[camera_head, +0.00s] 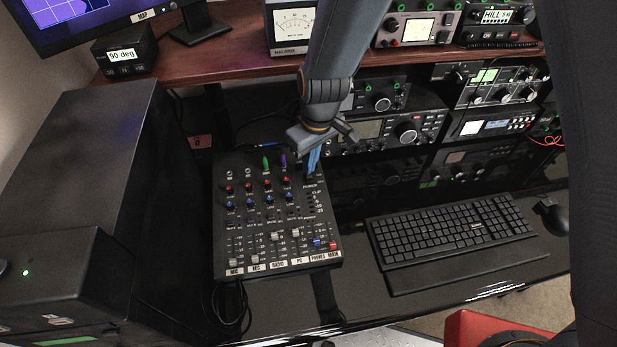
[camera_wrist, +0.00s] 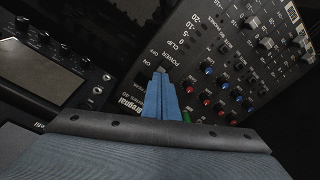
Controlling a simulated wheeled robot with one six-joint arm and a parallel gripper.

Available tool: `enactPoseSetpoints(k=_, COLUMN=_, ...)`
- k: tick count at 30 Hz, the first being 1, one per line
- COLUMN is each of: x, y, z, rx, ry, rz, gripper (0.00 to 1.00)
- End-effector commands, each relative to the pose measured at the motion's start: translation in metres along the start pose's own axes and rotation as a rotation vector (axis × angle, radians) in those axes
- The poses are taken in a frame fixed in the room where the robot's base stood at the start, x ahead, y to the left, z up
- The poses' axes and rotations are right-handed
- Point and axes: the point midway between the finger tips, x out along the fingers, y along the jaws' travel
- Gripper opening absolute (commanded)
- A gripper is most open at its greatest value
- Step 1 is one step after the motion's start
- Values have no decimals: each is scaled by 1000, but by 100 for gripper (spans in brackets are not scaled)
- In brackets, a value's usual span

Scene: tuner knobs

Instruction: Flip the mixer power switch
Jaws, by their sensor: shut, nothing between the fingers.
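The black audio mixer (camera_head: 262,215) lies on the desk in the middle of the head view, with rows of red and blue knobs and faders along its front. Its power switch (camera_wrist: 164,68) shows in the wrist view beside the POWER, ON and OFF lettering, just beyond the fingertips. My gripper (camera_head: 313,165) is over the mixer's back right corner, pointing down. Its blue fingers (camera_wrist: 161,82) are together and empty, very close to the switch. I cannot tell whether they touch it. In the head view the switch is hidden behind the fingers.
A keyboard (camera_head: 450,235) lies right of the mixer, with a mouse (camera_head: 551,215) beside it. Stacked radio units (camera_head: 390,130) stand behind. A tall dark case (camera_head: 90,160) stands at the left. A wooden shelf (camera_head: 225,60) runs above the back.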

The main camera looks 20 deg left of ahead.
Motion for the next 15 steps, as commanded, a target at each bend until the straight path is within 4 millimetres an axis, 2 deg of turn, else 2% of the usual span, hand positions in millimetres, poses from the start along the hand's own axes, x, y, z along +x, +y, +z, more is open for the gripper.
enactPoseSetpoints(k=15, x=6, y=0, z=1, rx=0, ry=0, rz=0, gripper=0)
